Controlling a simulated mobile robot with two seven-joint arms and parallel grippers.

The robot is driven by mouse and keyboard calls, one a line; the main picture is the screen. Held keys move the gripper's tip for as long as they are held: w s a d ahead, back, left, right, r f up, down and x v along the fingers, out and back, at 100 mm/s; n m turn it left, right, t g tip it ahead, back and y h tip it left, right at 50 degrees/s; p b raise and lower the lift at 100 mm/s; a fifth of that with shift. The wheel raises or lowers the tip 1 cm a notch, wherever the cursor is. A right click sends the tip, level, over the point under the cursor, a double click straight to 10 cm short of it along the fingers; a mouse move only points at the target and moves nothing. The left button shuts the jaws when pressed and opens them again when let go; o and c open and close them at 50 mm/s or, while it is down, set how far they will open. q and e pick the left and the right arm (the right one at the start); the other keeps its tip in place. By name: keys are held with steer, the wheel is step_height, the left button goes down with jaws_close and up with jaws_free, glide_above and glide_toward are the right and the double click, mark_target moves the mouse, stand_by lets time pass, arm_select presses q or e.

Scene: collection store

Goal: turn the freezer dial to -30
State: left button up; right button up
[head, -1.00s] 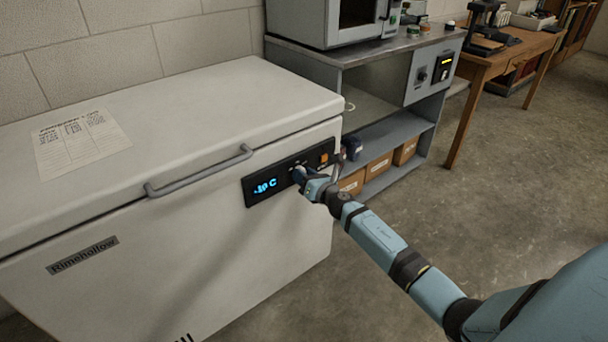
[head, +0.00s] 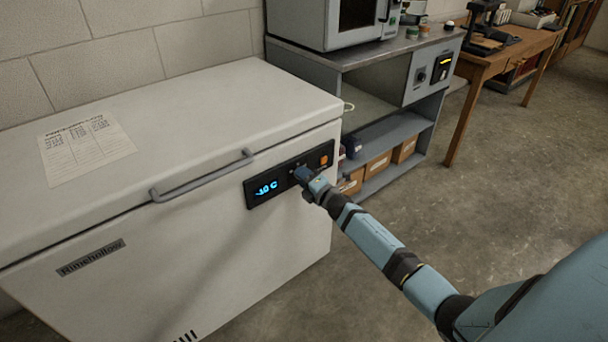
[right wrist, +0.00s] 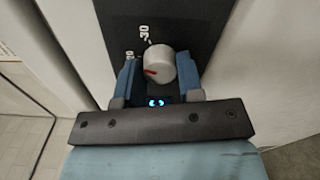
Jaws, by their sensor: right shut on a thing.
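The white chest freezer (head: 150,260) fills the left of the head view. Its dark control panel (head: 325,154) has a blue display (head: 266,188) that appears to read -10 C. The dial (right wrist: 158,66) is a round, pale silver knob with a red pointer mark, seen in the right wrist view. My right gripper (head: 302,175) is at the panel, shut on the dial with a blue finger on each side. It hides the dial in the head view. My left gripper is out of view.
An orange switch (head: 323,160) sits right of the dial. The lid handle (head: 203,177) sticks out left of the panel. A grey shelf unit (head: 395,130) with boxes stands close to the freezer's right. The floor (head: 480,200) in front is clear.

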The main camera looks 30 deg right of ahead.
arm_select(q)
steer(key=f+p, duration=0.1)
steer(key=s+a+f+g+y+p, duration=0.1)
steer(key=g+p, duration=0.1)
steer(key=p, duration=0.1)
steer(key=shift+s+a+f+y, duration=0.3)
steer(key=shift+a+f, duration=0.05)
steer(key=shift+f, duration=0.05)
arm_select(e)
steer(key=m, duration=0.8)
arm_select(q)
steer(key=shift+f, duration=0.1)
arm_select(e)
steer(key=shift+m, duration=0.4)
steer(key=o, duration=0.9)
arm_select(q)
steer(key=p, duration=0.2)
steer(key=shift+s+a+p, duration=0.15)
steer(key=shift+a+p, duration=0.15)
arm_select(e)
steer(key=s, duration=0.9)
steer(key=s+d, duration=0.1)
steer(key=s, duration=0.3)
steer(key=shift+s+d, duration=0.1)
steer(key=shift+s, duration=0.3)
